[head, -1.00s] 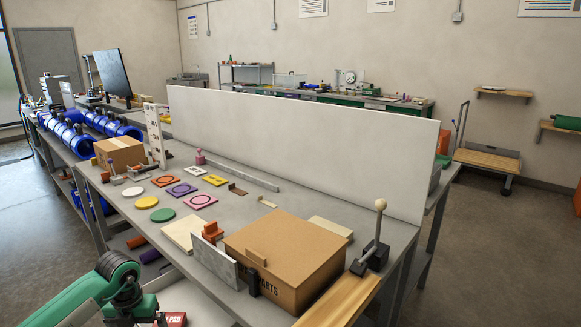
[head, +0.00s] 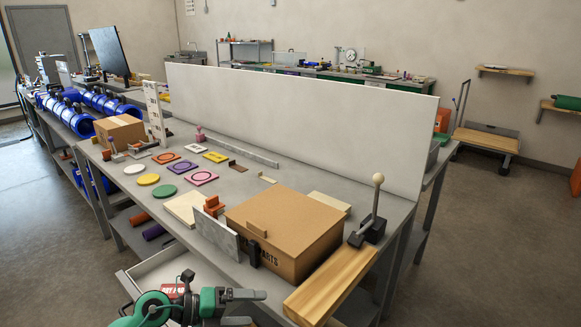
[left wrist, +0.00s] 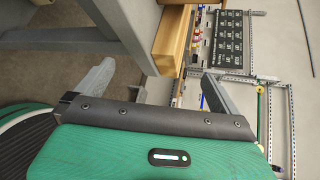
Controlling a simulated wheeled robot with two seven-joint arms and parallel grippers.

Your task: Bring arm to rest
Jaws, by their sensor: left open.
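My left gripper (head: 255,308) is low in the head view, in front of the workbench's near edge. Its dark fingers point right, spread apart with nothing between them. The left wrist view also shows the two open, empty fingers (left wrist: 158,76) beyond the green wrist housing. Part of my green left arm shows at the bottom of the head view. My right gripper is in neither view.
The grey workbench (head: 225,190) holds a cardboard box (head: 285,225), coloured discs and squares, and a lever (head: 376,210) beside a wooden plank (head: 330,285). An open white drawer (head: 160,272) juts out near my left arm. Floor is clear at lower left.

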